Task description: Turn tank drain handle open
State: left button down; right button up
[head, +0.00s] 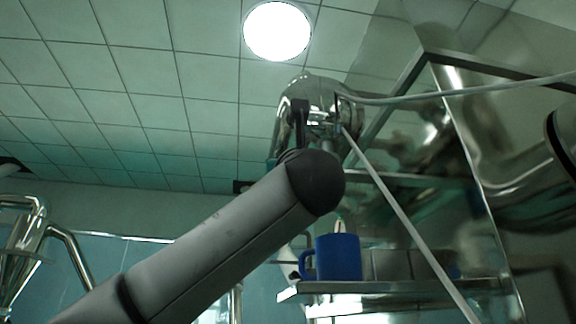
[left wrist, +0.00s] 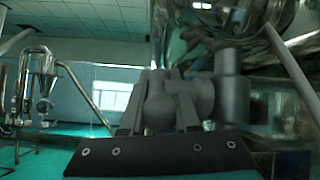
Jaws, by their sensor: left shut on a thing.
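The tank drain handle (left wrist: 202,97) is a dull grey part in the left wrist view. It has a rounded end at the left, and a short bar joins it to an upright grey cylinder (left wrist: 231,92). My left gripper (left wrist: 160,95) is shut on the rounded end, with one finger on each side. A shiny metal tank (left wrist: 225,18) hangs above and behind it. In the head view my left arm rises from the lower left and hides the handle and gripper from clear sight. My right gripper is in neither view.
A blue mug (head: 338,258) stands on a metal shelf (head: 400,287) right of my left arm. A thin pale rod (head: 405,220) slants down across the right side. Steel piping (head: 28,235) stands at the far left. A bright round lamp (head: 277,31) is overhead.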

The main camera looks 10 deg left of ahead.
pick_arm(q)
jog(key=shift+d+f+h, duration=0.1)
jog(key=shift+d+h, duration=0.05)
jog(key=shift+h, duration=0.15)
jog(key=c, duration=0.7)
grip_release()
jog(key=shift+s+f+b, duration=0.3)
jog(key=shift+s+b, duration=0.1)
jog(key=shift+b+v, duration=3.6)
jog(key=shift+v, duration=3.5)
